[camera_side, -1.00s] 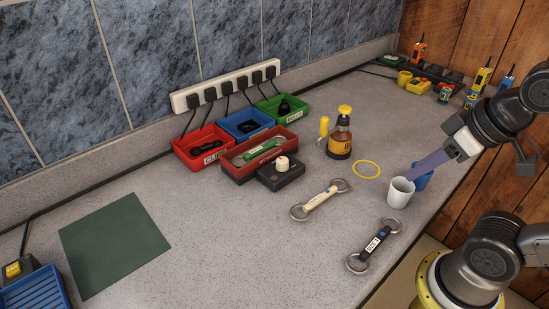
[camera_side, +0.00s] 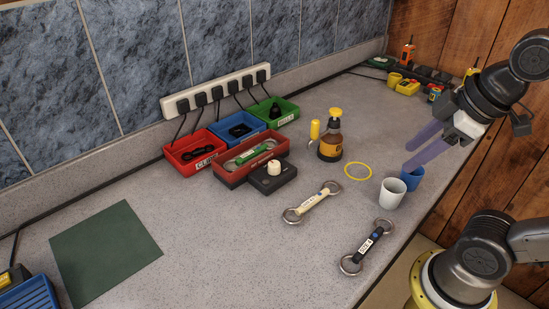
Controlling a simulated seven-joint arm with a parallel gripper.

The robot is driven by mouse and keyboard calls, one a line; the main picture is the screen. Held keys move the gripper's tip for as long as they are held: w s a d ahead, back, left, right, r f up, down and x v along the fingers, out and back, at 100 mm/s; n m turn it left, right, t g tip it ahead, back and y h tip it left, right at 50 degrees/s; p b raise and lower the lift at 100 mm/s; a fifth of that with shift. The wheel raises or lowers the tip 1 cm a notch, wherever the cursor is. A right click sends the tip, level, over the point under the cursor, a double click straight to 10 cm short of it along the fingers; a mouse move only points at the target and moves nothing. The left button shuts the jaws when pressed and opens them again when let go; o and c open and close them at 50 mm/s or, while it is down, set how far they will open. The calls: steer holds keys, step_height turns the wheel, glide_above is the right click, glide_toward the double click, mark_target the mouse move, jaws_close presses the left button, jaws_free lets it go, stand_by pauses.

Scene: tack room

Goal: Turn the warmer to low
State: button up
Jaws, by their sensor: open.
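A small black box (camera_side: 284,182) with a cream knob (camera_side: 274,168) on top, which looks like the warmer, sits in front of the red tray near the middle of the counter. Any setting marks on it are too small to read. My gripper (camera_side: 407,157) has two long purple fingers, spread apart with nothing between them. It is well to the right of the box, in the picture just above the blue cup (camera_side: 414,180) and white cup (camera_side: 391,194).
A red tray (camera_side: 233,179), small coloured bins (camera_side: 285,117), an amber bottle (camera_side: 330,147) and a yellow ring (camera_side: 358,171) surround the box. Two ringed straps (camera_side: 313,203) (camera_side: 368,246) lie in front. A green mat (camera_side: 105,250) lies left, with clear counter between.

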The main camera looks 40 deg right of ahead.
steer(key=w+a+r+n+g, duration=0.1)
steer(key=w+r+n, duration=0.6)
steer(key=n+g, duration=0.4)
steer(key=n, duration=0.4)
glide_above(275, 163)
step_height(275, 163, down, 4)
step_height(275, 163, down, 14)
steer(key=shift+r, duration=0.1)
jaws_close()
